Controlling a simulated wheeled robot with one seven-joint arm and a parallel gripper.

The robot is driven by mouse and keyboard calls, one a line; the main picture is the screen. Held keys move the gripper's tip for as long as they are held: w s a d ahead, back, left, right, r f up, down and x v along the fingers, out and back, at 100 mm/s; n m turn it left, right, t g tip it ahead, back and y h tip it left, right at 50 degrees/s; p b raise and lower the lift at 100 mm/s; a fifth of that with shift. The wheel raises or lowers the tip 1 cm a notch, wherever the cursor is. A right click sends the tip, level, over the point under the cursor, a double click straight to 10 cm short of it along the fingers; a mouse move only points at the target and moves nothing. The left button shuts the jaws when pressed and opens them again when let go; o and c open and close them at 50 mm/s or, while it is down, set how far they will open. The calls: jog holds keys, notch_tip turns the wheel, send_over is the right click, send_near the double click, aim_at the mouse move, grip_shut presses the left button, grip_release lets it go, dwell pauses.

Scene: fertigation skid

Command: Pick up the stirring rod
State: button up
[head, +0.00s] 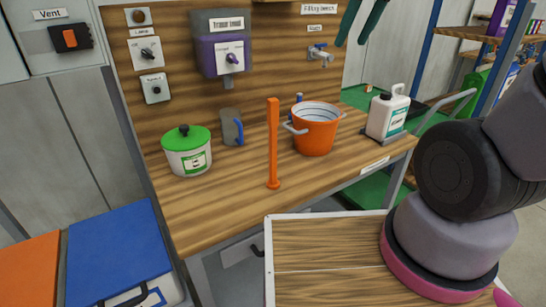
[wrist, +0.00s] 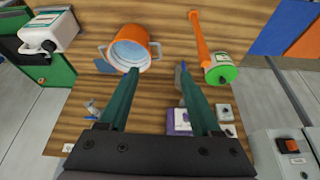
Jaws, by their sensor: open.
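A tall orange rod (head: 273,145), the only clear match for the stirring rod, stands upright on its flared foot near the front edge of the wooden bench. In the wrist view the rod (wrist: 199,38) lies beyond and to the right of the fingertips. My gripper (head: 352,43) shows at the top of the head view as two dark green fingers, above the bench.
An orange bucket (head: 314,138) stands right of the rod. A green-lidded pot (head: 187,160) and a grey mug (head: 230,128) stand left. A white jug (head: 387,115) is at the bench's right end. A tap (head: 320,55) and a purple tank (head: 221,55) are on the back panel.

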aim_at(273, 99)
jog(key=w+a+f+n+g, duration=0.1)
jog(key=a+f+n, duration=0.3)
jog(key=a+n, duration=0.1)
jog(key=w+a+f+n+g+h, duration=0.1)
jog(key=w+a+f+n+g, duration=0.1)
jog(key=a+n, duration=0.3)
jog(key=w+a+f+n+g+h, duration=0.1)
jog(key=w+a+f+n, duration=0.1)
jog(key=a+f+n, duration=0.3)
jog(key=shift+a+f+n, duration=0.35)
jog(key=shift+a+n, duration=0.25)
jog(key=shift+n, duration=1)
notch_tip(273, 99, down, 6)
jog(key=shift+a+r, duration=0.15)
jog(key=shift+r, duration=0.1)
jog(key=shift+f, duration=2.8)
jog(key=shift+c, duration=0.3)
grip_shut()
